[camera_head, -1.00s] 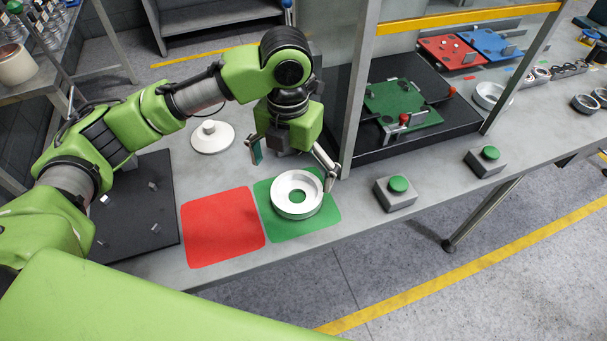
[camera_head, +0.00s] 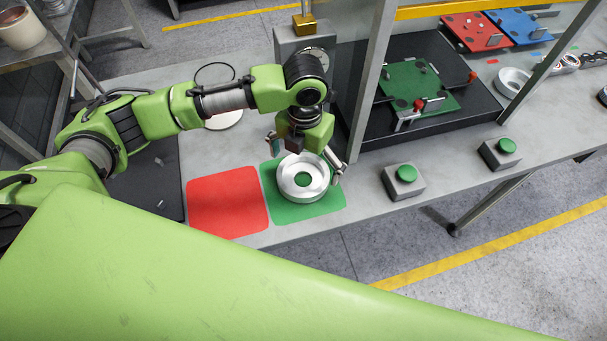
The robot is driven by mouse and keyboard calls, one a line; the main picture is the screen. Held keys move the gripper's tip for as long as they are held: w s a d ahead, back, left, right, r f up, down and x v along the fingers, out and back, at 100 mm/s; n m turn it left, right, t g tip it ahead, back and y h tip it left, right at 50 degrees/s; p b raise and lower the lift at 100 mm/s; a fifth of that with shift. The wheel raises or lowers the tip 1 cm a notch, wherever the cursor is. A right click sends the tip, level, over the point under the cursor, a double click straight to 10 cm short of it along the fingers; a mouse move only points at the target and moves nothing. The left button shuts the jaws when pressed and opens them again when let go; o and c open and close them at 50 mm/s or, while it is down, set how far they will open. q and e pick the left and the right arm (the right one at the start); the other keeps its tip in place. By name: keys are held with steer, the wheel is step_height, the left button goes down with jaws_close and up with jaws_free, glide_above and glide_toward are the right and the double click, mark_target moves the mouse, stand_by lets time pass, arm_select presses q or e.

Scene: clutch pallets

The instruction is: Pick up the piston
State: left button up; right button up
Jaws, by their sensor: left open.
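The likely piston, a pale metal ring-shaped part (camera_head: 288,189) with a round hole in its middle, lies on the green mat (camera_head: 325,207). My left gripper (camera_head: 305,158) points down at the ring's far side. Its fingers are spread apart, one to the left and one to the right of the ring's back edge, with nothing held. I cannot tell whether the fingers touch the ring. My right gripper is not in view.
A red mat (camera_head: 228,203) lies left of the green one. Two green push buttons (camera_head: 405,173) (camera_head: 506,146) stand to the right. A frame post (camera_head: 371,85) rises close beside my left gripper. A white disc (camera_head: 224,118) is partly hidden behind my left arm.

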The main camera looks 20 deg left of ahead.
mark_target(303, 181)
arm_select(q)
steer(key=f, duration=0.1)
steer(key=f+p, duration=0.1)
steer(key=f, duration=0.1)
steer(key=shift+s+a+f, duration=0.15)
steer(key=shift+s, duration=0.05)
steer(key=shift+f, duration=0.25)
steer(key=shift+w, duration=0.1)
steer(key=c, duration=1.5)
steer(key=shift+o, duration=0.2)
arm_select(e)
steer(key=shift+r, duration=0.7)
arm_select(q)
steer(key=shift+r, duration=0.1)
